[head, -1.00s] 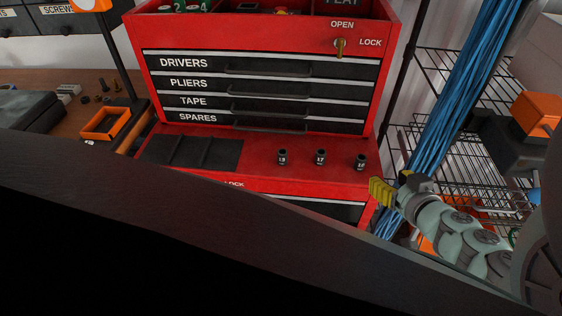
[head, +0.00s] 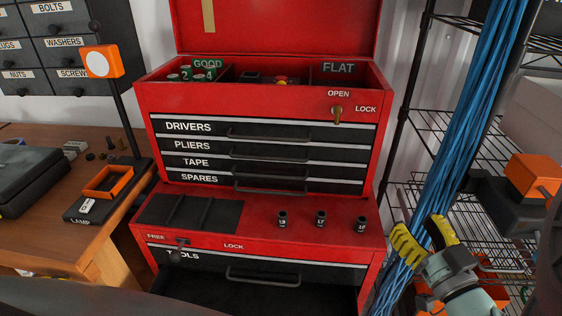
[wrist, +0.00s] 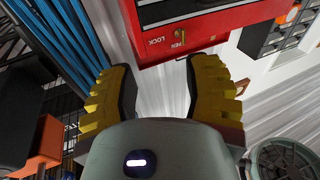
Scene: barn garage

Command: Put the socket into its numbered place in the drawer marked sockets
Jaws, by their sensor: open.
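Three small dark sockets stand upright in a row on the red ledge of the tool chest (head: 262,195): a left one marked 13 (head: 282,219), a middle one marked 17 (head: 320,218) and a right one (head: 361,224) whose number I cannot read surely. Upper drawers marked DRIVERS, PLIERS, TAPE (head: 270,155) and SPARES are shut. No sockets label is readable. My gripper (head: 422,236) is open and empty, right of the chest; in the wrist view its yellow fingers (wrist: 163,78) are apart.
A black divided mat (head: 190,213) lies on the ledge's left. A wooden bench with a lamp (head: 102,62) stands left. Wire shelving (head: 425,130) and blue cables (head: 450,140) stand close on the right.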

